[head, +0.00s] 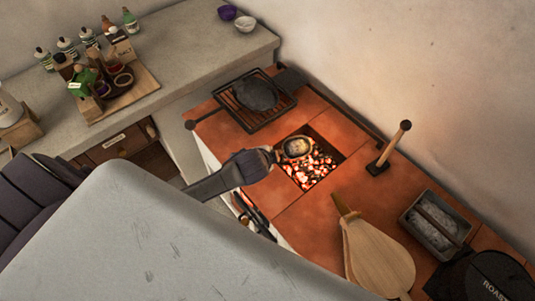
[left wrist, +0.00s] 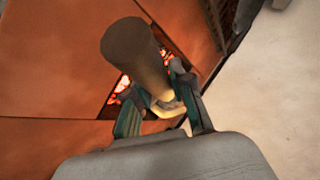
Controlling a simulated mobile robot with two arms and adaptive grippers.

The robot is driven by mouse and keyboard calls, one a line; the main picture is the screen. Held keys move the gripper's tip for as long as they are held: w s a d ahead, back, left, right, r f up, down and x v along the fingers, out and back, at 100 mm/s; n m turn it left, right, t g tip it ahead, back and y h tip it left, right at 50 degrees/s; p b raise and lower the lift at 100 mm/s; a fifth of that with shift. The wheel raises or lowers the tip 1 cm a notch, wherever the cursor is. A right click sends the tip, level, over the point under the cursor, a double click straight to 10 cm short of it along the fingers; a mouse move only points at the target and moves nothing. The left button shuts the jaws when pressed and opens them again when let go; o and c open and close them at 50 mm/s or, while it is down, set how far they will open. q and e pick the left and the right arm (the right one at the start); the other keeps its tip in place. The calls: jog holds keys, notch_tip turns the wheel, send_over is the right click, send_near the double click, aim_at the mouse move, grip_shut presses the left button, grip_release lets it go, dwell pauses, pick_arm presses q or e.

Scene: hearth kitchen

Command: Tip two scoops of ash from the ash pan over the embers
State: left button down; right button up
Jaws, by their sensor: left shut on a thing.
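My left gripper (head: 270,157) reaches in from the left at the fire pit's near edge. In the left wrist view, the gripper (left wrist: 160,100) is shut on the scoop, whose thick brown end (left wrist: 137,48) sticks up between the fingers. In the head view the scoop's rounded, pale-rimmed head (head: 298,147) is over the back left part of the glowing embers (head: 312,171). What it holds is unclear. The embers also show in the left wrist view (left wrist: 119,88), partly hidden by the scoop. The ash pan (head: 408,219), a grey metal box holding grey ash, stands at the right. My right gripper is out of view.
A wooden-handled tool (head: 390,148) stands behind. A rack (head: 283,106) bears a dark pan (head: 255,93) to the left. A black round lid (head: 490,279) is at lower right.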

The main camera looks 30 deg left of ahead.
pick_arm(q)
jog(key=f+t+y+b, duration=0.1)
jog(key=b, duration=0.1)
jog(key=t+y+b, duration=0.1)
jog(key=b, duration=0.1)
jog(key=shift+s+d+f+m, duration=0.35)
jog(key=shift+d+m, duration=0.05)
jog(key=t+y+b, duration=0.1)
jog(key=b, duration=0.2)
jog(key=f+m+t+b, duration=0.1)
jog(key=b, duration=0.3)
jog(key=shift+s+d+f+t+y, duration=0.2)
jog(key=shift+s+d+t+y, duration=0.15)
jog(key=shift+t+y, duration=0.05)
jog(key=shift+s+d+t+y+b, duration=0.2)
jog(key=shift+t+y+b, duration=0.35)
jog(key=shift+b, duration=1.05)
jog(key=shift+w, duration=0.1)
